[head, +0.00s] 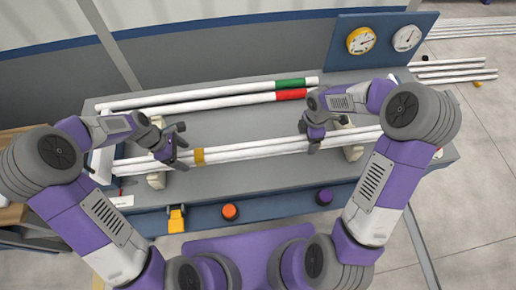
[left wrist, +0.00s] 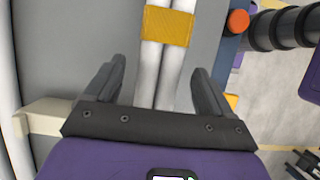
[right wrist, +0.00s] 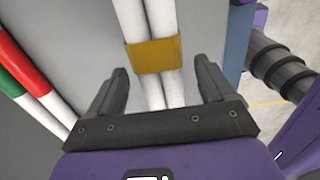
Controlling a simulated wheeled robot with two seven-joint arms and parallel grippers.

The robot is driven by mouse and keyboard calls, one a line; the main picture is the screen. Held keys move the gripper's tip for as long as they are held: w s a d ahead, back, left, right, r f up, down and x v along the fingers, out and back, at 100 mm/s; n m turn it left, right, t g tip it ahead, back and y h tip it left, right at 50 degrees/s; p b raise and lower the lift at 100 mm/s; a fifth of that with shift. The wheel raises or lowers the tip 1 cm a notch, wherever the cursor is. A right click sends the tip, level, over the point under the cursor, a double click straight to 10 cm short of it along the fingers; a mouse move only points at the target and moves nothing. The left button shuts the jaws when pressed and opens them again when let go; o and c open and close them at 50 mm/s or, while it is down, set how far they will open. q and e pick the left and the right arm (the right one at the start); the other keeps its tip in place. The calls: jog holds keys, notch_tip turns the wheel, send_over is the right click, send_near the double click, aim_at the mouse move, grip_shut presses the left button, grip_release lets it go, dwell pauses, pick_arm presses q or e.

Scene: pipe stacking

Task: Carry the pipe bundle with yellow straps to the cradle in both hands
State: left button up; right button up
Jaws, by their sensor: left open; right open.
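The pipe bundle (head: 250,150) is white, with a yellow strap (head: 199,156) near its left part, and lies lengthwise along the front of the grey bench. My left gripper (head: 178,147) is open above the bundle, left of that strap. In the left wrist view the strap (left wrist: 167,26) is just beyond the open fingers (left wrist: 157,78), with the pipes running between them. My right gripper (head: 308,136) is open over the bundle's right part. In the right wrist view a second yellow strap (right wrist: 153,55) lies just beyond its open fingers (right wrist: 163,76). I cannot tell which part is the cradle.
Cream supports (head: 157,180) (head: 352,153) show at the bundle's left and right. Behind it lie white pipes with green (head: 290,84) and red (head: 291,94) bands. A panel with two gauges (head: 382,40) stands back right. Orange (head: 229,211) and purple (head: 324,197) knobs line the front edge.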

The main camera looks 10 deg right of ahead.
pick_arm(q)
jog(key=shift+x, duration=1.4)
pick_arm(e)
jog(key=shift+f, duration=1.35)
pick_arm(q)
jog(key=shift+c, duration=0.3)
pick_arm(e)
jog(key=shift+c, duration=0.3)
pick_arm(q)
grip_shut()
pick_arm(e)
grip_shut()
pick_arm(q)
jog(key=shift+w, duration=0.1)
pick_arm(e)
jog(key=shift+w, duration=0.1)
